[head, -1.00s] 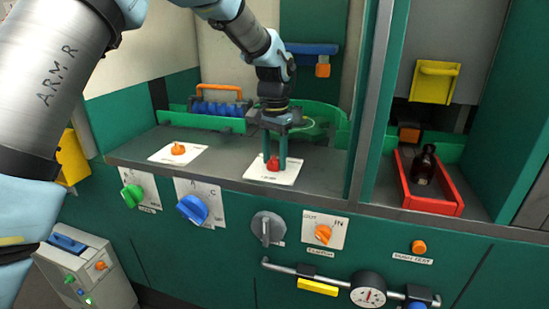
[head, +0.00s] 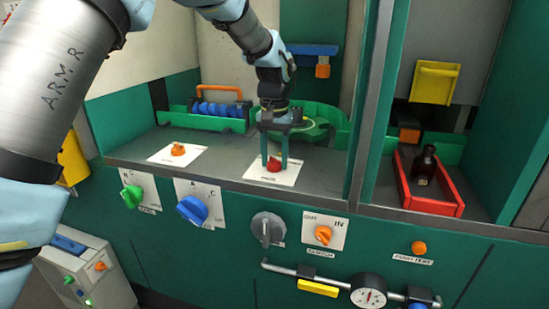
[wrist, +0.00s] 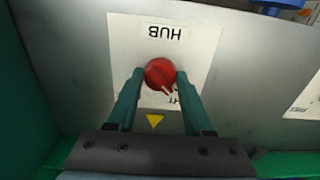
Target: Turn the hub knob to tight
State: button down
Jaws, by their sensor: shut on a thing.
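The red hub knob (wrist: 159,74) sits on a white plate (wrist: 200,45) marked HUB, which reads upside down in the wrist view. A pale pointer line on the knob points to the lower right there, close to partly hidden lettering that ends in "T". My gripper (wrist: 160,78) is shut on the knob, one green finger on each side. In the head view my gripper (head: 275,160) reaches straight down onto the red knob (head: 274,165) on the grey counter. The fingers hide part of the plate's lettering.
An orange knob (head: 178,149) on another white plate stands to the left on the counter. A red tray (head: 432,204) with an amber bottle (head: 424,165) is at the right, beyond a green post (head: 372,100). Several knobs line the front panel below.

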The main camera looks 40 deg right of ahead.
aim_at(274, 158)
jog(key=shift+c, duration=1.5)
grip_release()
jog(key=shift+r, duration=0.15)
notch_tip(274, 158, up, 11)
jog(key=b, duration=0.2)
jog(key=shift+f, duration=0.2)
jog(key=w+a+f+n, duration=0.25)
jog(key=w+a, duration=0.35)
jog(key=a, duration=0.6)
jog(key=w+a+f+n, duration=0.2)
jog(key=w+a+f, duration=0.3)
jog(key=a, duration=0.7)
jog(key=s+a+f+n, duration=0.1)
jog(key=s+a+f, duration=0.1)
jog(key=a, duration=0.6)
jog(key=s+a+f+n+t, duration=0.1)
jog(key=s+a+f+n, duration=0.1)
jog(key=a, duration=0.7)
jog(key=s+a+f+n, duration=0.2)
jog(key=s+a, duration=0.1)
jog(key=a, duration=0.5)
jog(key=shift+s+a+f+t, duration=0.2)
jog(key=shift+s+t, duration=0.05)
jog(key=shift+t, duration=0.05)
